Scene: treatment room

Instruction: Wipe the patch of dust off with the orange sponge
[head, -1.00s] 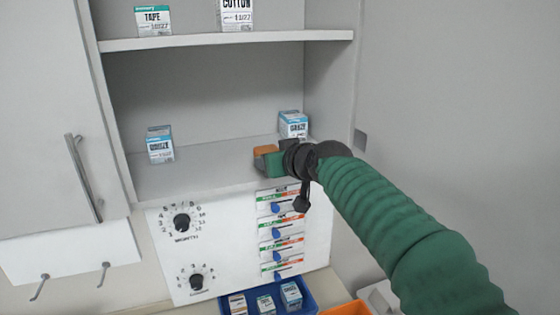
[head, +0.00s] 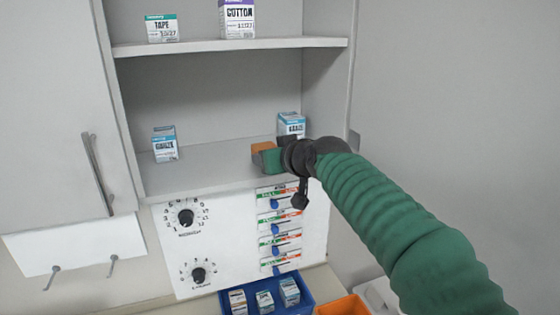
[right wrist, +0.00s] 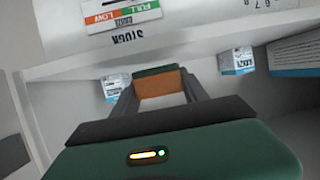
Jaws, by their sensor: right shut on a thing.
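The orange sponge (head: 263,148) has a green layer and is held at the lower shelf of the open cabinet, near its right side. In the right wrist view the sponge (right wrist: 160,84) sits between the two grey fingers. My right gripper (head: 282,155) is shut on it. The gripper and sponge hide part of the shelf board (head: 205,170). I cannot make out a patch of dust in either view, nor tell whether the sponge touches the board. My left gripper is not in view.
A gauze box (head: 164,144) stands at the shelf's left and another box (head: 291,125) just behind my gripper. Tape (head: 161,29) and cotton (head: 238,20) boxes stand above. Below are a dial panel (head: 226,232), a blue bin (head: 308,304) with boxes, and an orange bin (head: 343,307).

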